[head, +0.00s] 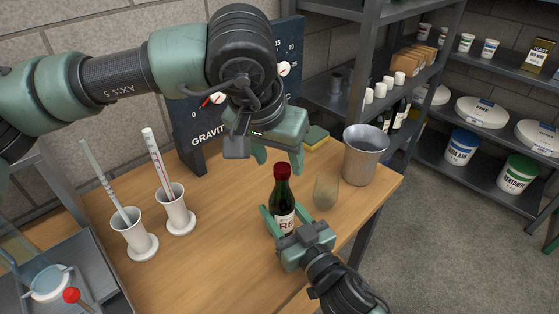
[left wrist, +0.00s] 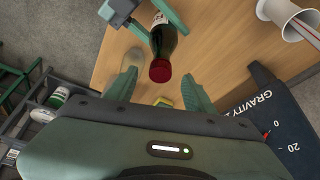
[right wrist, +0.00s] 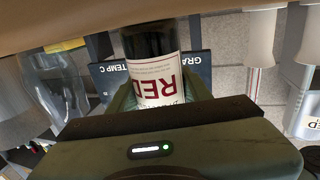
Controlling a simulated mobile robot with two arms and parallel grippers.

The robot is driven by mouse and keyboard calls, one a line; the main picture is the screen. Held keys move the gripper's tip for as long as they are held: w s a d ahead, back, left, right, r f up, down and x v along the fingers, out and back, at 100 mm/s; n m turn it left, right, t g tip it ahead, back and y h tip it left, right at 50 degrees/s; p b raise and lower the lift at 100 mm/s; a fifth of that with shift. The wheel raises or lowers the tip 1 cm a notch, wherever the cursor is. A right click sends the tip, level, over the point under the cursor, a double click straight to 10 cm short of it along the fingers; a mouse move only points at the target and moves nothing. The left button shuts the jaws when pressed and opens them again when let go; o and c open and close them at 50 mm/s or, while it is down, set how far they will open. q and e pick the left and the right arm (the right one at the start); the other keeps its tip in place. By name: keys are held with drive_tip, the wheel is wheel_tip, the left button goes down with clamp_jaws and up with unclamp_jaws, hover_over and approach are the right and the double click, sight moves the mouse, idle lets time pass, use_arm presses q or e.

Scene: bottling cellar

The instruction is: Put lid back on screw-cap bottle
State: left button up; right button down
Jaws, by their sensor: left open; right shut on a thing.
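A dark green bottle (head: 281,192) with a "RED" label stands upright on the wooden table. A red screw cap (head: 282,170) sits at the top of its neck; I cannot tell whether it is tight. My right gripper (head: 287,222) is shut around the lower part of the bottle, and the label (right wrist: 158,80) fills the middle of the right wrist view. My left gripper (head: 278,161) is open and empty, just above the cap. In the left wrist view the red cap (left wrist: 160,71) shows between the open fingers, apart from both. The cap's underside is hidden.
A clear glass (head: 326,191) stands close right of the bottle, with a metal bucket (head: 364,158) behind it. A sponge (head: 316,138) and a dark gravity board (head: 190,130) are at the back. Two white-based cylinders (head: 176,212) hold instruments on the left. The table between is clear.

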sight(288, 221)
use_arm(q)
drive_tip(key=v, duration=1)
drive_tip(key=shift+a, duration=0.1)
use_arm(e)
drive_tip(key=c, duration=0.6)
unclamp_jaws()
drive_tip(key=shift+s, duration=0.1)
drive_tip(key=shift+s+d+f, duration=0.1)
drive_tip(key=shift+s+d, duration=0.1)
drive_tip(key=shift+s, duration=0.05)
use_arm(q)
drive_tip(key=shift+f+b, duration=0.4)
use_arm(e)
drive_tip(key=v, duration=0.7)
